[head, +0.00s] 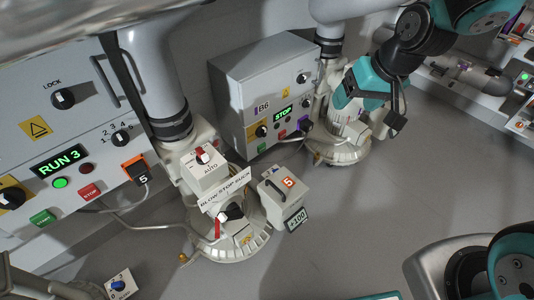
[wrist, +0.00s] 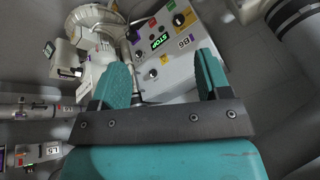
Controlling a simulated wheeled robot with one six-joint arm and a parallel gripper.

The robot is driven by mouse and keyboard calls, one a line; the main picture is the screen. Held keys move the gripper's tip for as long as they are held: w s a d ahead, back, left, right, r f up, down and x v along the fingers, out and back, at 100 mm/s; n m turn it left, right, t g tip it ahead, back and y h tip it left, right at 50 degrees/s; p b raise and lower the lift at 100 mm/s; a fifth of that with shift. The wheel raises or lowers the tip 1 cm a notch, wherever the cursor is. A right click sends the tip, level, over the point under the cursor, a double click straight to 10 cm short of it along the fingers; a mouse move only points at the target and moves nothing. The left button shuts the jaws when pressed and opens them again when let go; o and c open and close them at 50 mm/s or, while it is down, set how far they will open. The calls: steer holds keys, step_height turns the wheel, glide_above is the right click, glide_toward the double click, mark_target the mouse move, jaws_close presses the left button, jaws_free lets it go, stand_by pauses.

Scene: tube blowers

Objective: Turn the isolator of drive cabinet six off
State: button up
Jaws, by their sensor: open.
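Drive cabinet six (head: 235,75) is a grey box on the wall in the head view, with a tag that looks like 86 or B6. Its display (head: 283,113) reads STOP in green. A black rotary knob on a yellow plate, apparently the isolator (head: 261,131), sits left of the display; its exact angle is too small to read. In the wrist view the panel is upside down, with the isolator (wrist: 179,19) beyond the fingers. My gripper (wrist: 163,62) is open and empty, apart from the panel. In the head view it hangs right of the cabinet (head: 360,92).
Another cabinet (head: 85,130) at left shows RUN 3 and has its own yellow-plated knob (head: 12,197). White blower units (head: 225,225) and (head: 345,145) stand on the floor beside the cabinets. A grey box marked 5 (head: 290,200) stands between them. The floor at centre right is clear.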

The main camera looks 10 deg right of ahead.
steer(key=w+a+f+m+t+y, duration=0.2)
steer(key=w+a+f+y, duration=0.1)
steer(key=w+f, duration=0.7)
steer(key=w+a+f+m+t+y, duration=0.1)
steer(key=w+a+f+t+y, duration=0.15)
steer(key=w+f, duration=0.7)
steer(key=s+f+m+t+y, duration=0.1)
steer(key=s+f+m+t, duration=0.25)
steer(key=f, duration=0.55)
steer(key=s+f+m+t+y, duration=0.1)
steer(key=s+f+m+t, duration=0.15)
steer(key=f+m, duration=0.45)
steer(key=w+a+f+n+b, duration=0.1)
steer(key=w+b, duration=0.4)
steer(key=b, duration=1.2)
steer(key=shift+w+a+f+n+t, duration=0.35)
steer(key=shift+a+f, duration=0.35)
steer(key=shift+f, duration=0.15)
steer(key=b, duration=0.3)
steer(key=shift+a, duration=0.15)
